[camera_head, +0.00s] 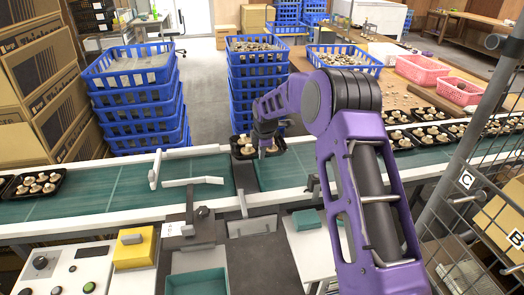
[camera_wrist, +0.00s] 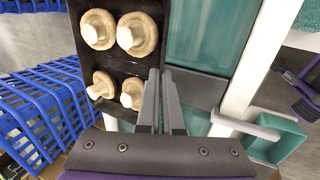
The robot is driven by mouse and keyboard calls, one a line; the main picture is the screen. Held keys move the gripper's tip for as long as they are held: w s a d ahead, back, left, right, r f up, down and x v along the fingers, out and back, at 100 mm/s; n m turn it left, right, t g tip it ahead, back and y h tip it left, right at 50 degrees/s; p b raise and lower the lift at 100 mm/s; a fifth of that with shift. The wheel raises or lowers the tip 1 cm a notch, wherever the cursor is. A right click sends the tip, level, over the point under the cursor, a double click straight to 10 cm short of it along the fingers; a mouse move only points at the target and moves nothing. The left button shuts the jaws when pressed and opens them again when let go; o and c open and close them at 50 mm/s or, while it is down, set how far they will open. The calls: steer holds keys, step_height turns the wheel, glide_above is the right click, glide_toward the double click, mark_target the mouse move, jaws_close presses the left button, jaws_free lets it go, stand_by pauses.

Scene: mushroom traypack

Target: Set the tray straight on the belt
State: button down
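A black tray (camera_head: 234,155) with several mushrooms lies at the far side of the green belt (camera_head: 90,190), beyond the middle of the picture. It appears to lie over the belt's far rail, and my arm partly hides it. In the wrist view, the tray (camera_wrist: 90,62) fills the upper left, with the belt (camera_wrist: 205,35) to its right. My gripper (camera_head: 268,152) is low at the tray's right part. In the wrist view, its fingers (camera_wrist: 161,72) are close together at the tray's right edge. I cannot tell whether the rim is between them.
Blue crate stacks (camera_head: 138,102) (camera_head: 258,92) stand close behind the belt. Another filled tray (camera_head: 12,190) is at the belt's left end, and several more are at the right. A wire rack (camera_head: 480,200) stands at right.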

steer(key=shift+f+b, duration=1.6)
steer(key=shift+f, duration=1.5)
steer(key=shift+f, duration=0.25)
steer(key=c, duration=1)
jaws_free()
